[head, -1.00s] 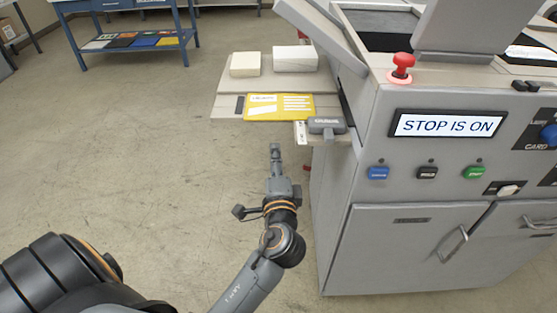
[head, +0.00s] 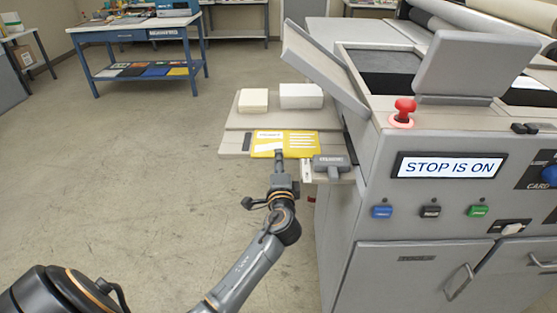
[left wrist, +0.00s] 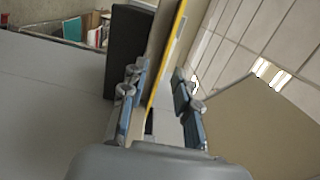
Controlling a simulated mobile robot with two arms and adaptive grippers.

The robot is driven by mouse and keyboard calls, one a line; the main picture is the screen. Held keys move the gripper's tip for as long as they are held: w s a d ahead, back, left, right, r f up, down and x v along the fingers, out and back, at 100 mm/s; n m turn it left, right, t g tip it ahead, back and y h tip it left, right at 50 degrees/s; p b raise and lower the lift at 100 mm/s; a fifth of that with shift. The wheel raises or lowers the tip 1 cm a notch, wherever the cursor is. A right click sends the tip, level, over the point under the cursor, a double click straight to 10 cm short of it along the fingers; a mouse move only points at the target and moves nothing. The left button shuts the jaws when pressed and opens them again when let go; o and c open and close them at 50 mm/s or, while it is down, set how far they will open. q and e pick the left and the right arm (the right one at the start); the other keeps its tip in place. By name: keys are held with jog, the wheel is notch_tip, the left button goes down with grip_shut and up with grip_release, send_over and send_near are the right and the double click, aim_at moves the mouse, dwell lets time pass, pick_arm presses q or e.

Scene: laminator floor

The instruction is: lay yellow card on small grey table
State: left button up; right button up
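The yellow card (head: 300,142) lies flat on the side shelf (head: 233,143) of the laminator, at the shelf's front edge. My left gripper (head: 279,156) is at the card's near edge in the head view. In the left wrist view my left gripper (left wrist: 158,98) is open. The card shows there edge-on as a thin yellow strip (left wrist: 167,52) between the two fingers, with gaps to both. A small table with a greyish top (head: 28,32) stands far off at the upper left; I cannot be sure it is the small grey table. My right gripper is out of view.
Two pale blocks, one cream (head: 254,100) and one white (head: 301,96), sit behind the card. A grey clamp-like part (head: 331,162) is right of it. The laminator (head: 425,220) shows "STOP IS ON". A blue workbench (head: 135,35) stands behind; open floor (head: 130,160) is at left.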

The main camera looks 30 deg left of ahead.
pick_arm(q)
jog(key=shift+w+a, duration=0.15)
jog(key=shift+w, duration=0.05)
grip_shut()
jog(key=shift+a, duration=0.1)
